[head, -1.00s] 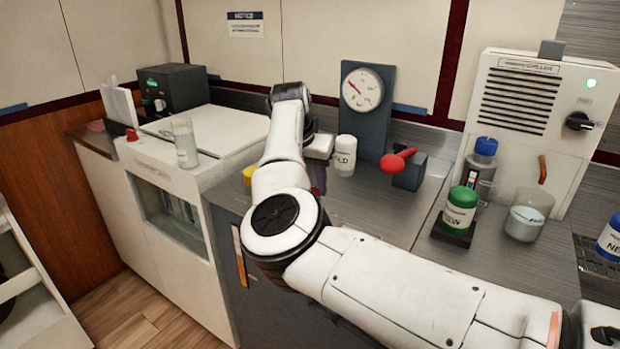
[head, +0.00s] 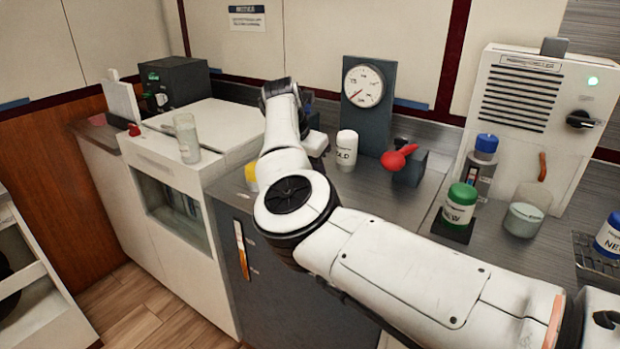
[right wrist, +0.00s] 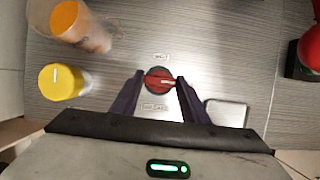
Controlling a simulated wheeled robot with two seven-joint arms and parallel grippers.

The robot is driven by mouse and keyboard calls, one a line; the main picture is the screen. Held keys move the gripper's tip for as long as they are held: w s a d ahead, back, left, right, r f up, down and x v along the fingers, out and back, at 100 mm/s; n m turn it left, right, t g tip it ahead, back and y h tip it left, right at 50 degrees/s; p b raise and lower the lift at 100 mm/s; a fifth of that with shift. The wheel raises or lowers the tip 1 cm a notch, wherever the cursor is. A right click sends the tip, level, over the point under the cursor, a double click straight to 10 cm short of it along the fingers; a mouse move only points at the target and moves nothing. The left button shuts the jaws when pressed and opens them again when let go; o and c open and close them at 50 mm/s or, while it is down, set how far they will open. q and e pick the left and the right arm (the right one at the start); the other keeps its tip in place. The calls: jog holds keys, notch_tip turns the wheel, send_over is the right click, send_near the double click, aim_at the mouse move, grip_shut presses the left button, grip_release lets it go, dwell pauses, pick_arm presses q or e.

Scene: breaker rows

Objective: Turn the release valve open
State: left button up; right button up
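A red round knob (right wrist: 159,81) with a pale pointer mark sits on the grey counter, with small labels above and below it. The pointer mark points to the right in the right wrist view. My right gripper (right wrist: 160,78) has its two dark fingers on either side of the knob, seemingly touching it. My left gripper is not in view.
A red handle (head: 398,157) on a dark block and a white jar (head: 346,150) stand right of my gripper. A yellow-capped jar (right wrist: 64,82) is close on the left. Green (head: 459,207) and blue (head: 485,147) lidded containers and a beaker (head: 524,218) stand further right.

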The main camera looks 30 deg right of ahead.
jog(key=o, duration=0.4)
jog(key=v, duration=1)
jog(key=shift+r, duration=0.2)
jog(key=shift+f, duration=0.1)
